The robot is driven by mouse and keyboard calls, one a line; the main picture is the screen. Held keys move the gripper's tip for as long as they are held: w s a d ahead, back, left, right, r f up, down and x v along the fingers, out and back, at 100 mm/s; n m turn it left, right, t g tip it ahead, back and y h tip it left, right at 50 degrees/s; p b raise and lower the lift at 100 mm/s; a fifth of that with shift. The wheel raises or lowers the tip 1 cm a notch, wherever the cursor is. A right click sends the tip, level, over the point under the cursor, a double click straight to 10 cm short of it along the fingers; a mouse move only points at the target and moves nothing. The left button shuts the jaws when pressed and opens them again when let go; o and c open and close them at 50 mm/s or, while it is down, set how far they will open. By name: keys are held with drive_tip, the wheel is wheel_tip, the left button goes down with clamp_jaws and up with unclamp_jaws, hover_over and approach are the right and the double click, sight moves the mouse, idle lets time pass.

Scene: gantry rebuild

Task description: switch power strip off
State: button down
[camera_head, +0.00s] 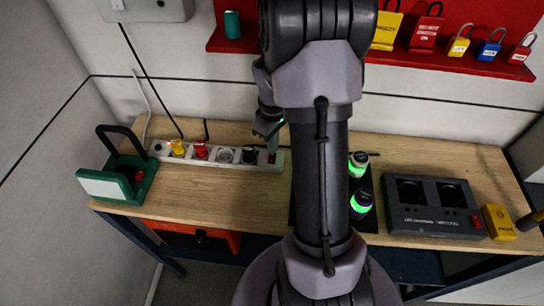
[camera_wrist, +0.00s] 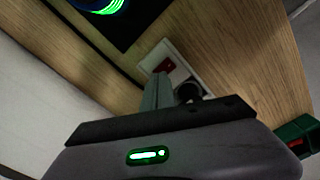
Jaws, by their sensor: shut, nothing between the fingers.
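The white power strip (camera_head: 226,164) lies along the back of the wooden table in the head view. It carries a yellow plug (camera_head: 178,147), a red plug (camera_head: 200,149) and a black plug (camera_head: 249,154). Its red switch (camera_head: 271,158) is at the right end; the switch also shows in the wrist view (camera_wrist: 165,66). My gripper (camera_head: 271,146) is shut and empty, pointing down over the switch end. In the wrist view, its fingertips (camera_wrist: 160,78) are right by the switch; I cannot tell whether they touch it. The switch's tilt is not clear.
A green device (camera_head: 100,187) with a black handle stands left of the strip. Two green-lit cylinders (camera_head: 361,201) stand on a black mat right of my arm. A dark charger (camera_head: 434,220) and a yellow block (camera_head: 499,222) are further right. A red padlock shelf is above.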

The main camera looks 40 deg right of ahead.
drive_tip(key=shift+f+b, duration=0.65)
drive_tip(key=shift+f, duration=0.25)
idle(0.3)
drive_tip(key=shift+r, duration=0.15)
wheel_tip(320, 180, up, 7)
drive_tip(key=p, duration=0.6)
drive_tip(key=shift+a, duration=0.1)
